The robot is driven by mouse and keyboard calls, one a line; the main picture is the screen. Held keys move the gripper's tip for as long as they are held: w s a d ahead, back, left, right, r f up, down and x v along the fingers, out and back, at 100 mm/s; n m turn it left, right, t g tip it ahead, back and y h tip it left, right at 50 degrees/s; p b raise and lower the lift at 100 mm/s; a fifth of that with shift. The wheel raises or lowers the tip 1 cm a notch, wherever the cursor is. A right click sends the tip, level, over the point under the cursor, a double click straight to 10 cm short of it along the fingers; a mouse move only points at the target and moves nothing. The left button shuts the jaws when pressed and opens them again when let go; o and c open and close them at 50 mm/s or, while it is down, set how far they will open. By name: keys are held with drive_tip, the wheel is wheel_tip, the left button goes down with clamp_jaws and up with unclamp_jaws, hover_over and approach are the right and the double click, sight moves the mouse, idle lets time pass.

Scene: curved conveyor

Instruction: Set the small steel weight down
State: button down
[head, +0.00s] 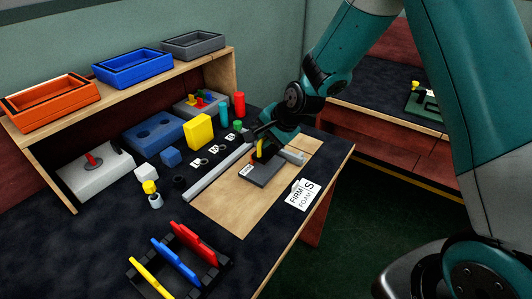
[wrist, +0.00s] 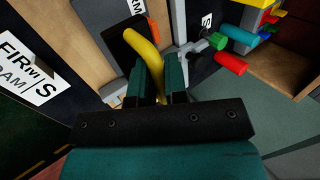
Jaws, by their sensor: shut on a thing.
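My gripper (head: 262,136) is over the wooden board, shut on a curved yellow thing. In the wrist view the yellow thing (wrist: 151,50) passes between the two fingers of my gripper (wrist: 161,78) and bends to the left. Its yellow part also shows in the head view (head: 259,148), above a dark labelled pad (head: 268,174). A small orange-red part shows near its lower end. I cannot tell whether it touches the pad (wrist: 126,40). No piece that I can surely call the small steel weight shows.
A white card marked FIRM FOAM S (head: 302,194) lies at the board's (head: 235,210) right. A grey rail (head: 215,174) lies along its left side. Blocks and cylinders crowd the table behind. A black rack (head: 190,270) with coloured bars stands in front. The board's near part is bare.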

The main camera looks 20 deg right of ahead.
sight(267, 151)
drive_tip(key=shift+f, duration=2.45)
drive_tip(key=shift+f, duration=0.15)
drive_tip(key=c, duration=1.1)
unclamp_jaws()
drive_tip(key=shift+c, duration=0.2)
